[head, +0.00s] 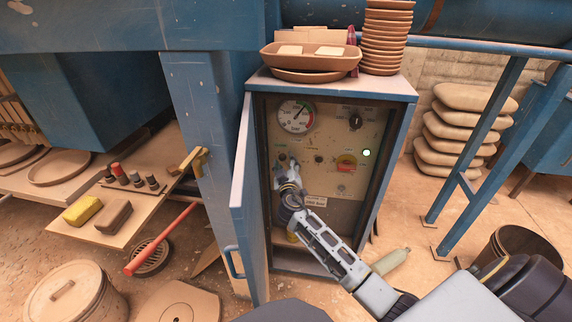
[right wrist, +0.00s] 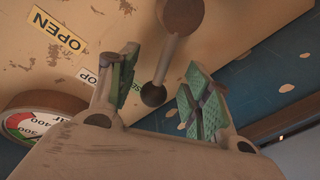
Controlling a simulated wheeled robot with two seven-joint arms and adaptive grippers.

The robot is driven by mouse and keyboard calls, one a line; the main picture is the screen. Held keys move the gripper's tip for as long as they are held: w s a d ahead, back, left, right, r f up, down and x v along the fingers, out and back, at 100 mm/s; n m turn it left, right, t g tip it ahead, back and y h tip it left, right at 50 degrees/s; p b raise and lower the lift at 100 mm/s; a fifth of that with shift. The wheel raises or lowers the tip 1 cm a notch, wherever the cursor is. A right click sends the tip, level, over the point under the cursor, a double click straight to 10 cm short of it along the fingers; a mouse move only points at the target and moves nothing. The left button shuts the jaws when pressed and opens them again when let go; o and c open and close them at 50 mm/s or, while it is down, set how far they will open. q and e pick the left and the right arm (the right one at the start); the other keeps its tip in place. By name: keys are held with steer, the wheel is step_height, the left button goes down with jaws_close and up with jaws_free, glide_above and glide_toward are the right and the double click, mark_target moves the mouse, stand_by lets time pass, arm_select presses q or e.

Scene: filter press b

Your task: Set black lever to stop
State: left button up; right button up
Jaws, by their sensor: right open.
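The black lever (right wrist: 167,58) shows in the right wrist view as a dark rod with a round hub at one end and a ball knob at the other. An OPEN label (right wrist: 58,32), a partly hidden label ending in "OP" (right wrist: 87,77) and a third label mostly behind a finger lie beside it. My right gripper (right wrist: 160,88) is open, with its green-padded fingers on either side of the knob end; I see no clear contact. In the head view my right gripper (head: 287,166) is at the left of the control panel (head: 320,187) and hides the lever there. My left gripper is not in view.
The panel sits inside a blue cabinet (head: 394,87) with its door (head: 243,190) open at left. A pressure gauge (head: 296,117), a black rotary knob (head: 355,121) and a red button on yellow (head: 346,162) are close by. Trays (head: 310,58) and stacked dishes (head: 387,40) stand on top.

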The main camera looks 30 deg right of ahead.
steer(key=shift+c, duration=0.5)
jaws_close()
